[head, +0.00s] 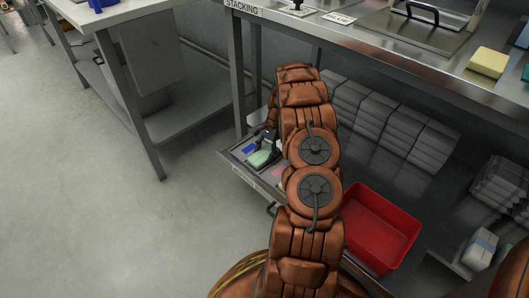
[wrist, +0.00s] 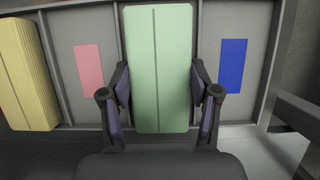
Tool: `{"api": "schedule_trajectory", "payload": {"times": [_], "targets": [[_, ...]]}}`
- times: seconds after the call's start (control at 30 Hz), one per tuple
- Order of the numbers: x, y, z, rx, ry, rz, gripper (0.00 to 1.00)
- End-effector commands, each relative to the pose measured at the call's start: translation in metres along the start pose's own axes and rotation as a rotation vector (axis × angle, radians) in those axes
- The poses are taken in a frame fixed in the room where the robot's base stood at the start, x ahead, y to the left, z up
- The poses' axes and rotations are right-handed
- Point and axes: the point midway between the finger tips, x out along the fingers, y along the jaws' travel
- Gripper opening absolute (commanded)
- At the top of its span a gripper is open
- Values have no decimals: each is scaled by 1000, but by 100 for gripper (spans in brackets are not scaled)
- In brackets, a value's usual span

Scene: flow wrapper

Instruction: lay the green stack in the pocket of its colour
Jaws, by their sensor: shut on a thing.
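The green stack (wrist: 158,60) is a pale green block with a seam along its length, between my gripper's (wrist: 159,88) two fingers, which are shut on its sides. It lines up with a pocket between the pink-marked pocket (wrist: 88,68) on the left and the blue-marked pocket (wrist: 232,66) on the right. The stack covers that pocket's floor, so its colour mark is hidden. I cannot tell whether the stack touches the floor. In the head view the green stack (head: 261,158) shows over the pocketed drawer (head: 237,166), partly behind my arm.
A yellow stack (wrist: 28,75) lies in the pocket at the far left of the wrist view. A red bin (head: 378,228) stands right of my arm. Grey stacks (head: 385,122) fill the shelf under the steel counter (head: 400,55). Another yellow block (head: 488,62) sits on the counter.

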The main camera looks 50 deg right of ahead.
Motion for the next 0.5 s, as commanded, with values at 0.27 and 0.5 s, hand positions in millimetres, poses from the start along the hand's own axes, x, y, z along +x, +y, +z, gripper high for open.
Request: {"api": "schedule_trajectory", "payload": {"times": [0.27, 0.5], "targets": [[1, 0, 0, 0, 0, 0, 77], [1, 0, 0, 0, 0, 1, 91]]}}
